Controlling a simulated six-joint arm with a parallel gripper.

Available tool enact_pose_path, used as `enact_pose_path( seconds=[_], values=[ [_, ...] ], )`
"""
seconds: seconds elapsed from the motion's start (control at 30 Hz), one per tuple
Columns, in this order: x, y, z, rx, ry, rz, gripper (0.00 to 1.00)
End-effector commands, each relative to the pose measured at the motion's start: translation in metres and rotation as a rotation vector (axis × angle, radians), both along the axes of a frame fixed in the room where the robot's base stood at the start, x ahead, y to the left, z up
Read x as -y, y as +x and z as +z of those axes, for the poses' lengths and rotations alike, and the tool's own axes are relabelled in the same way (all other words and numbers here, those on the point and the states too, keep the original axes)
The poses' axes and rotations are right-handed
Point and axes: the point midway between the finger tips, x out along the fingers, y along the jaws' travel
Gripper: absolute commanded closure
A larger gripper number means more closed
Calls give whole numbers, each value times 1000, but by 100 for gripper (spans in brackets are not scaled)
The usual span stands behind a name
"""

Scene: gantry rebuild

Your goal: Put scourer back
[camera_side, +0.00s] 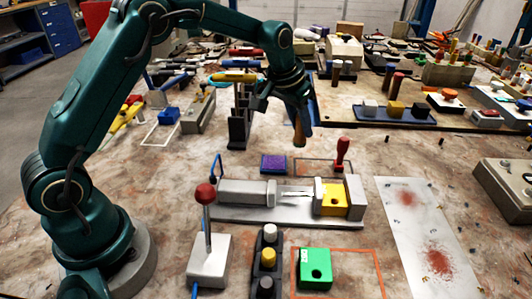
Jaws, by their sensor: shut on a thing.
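My gripper (297,108) hangs above the middle of the bench, pointing down. It is shut on an orange-brown, handle-like thing (299,135), whose lower end shows below the jaws. The upper part of that thing is hidden by the gripper, so I cannot tell whether it is the scourer. A flat purple pad (273,163) with a dark blue edge lies on the bench to the lower left of the held thing. It looks like a scouring pad. A thin reddish outline (318,160) is marked on the bench to the right of the pad.
A grey vise-like fixture (245,193) with a yellow block (332,201) lies in front. A red-handled tool (342,150) stands behind its right end. A red-knobbed lever (206,220), a green block (315,268) and a stained white sheet (425,235) are nearer. A dark rack (239,125) stands left.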

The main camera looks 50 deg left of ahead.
Motion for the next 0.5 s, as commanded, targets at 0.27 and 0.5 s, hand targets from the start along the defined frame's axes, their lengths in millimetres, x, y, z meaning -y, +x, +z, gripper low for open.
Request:
enact_pose_path(
  seconds=[0.27,0.5],
  values=[
    [27,13,-19,0,-1,0,100],
    [27,12,-50,-4,-1,1,100]
  ],
)
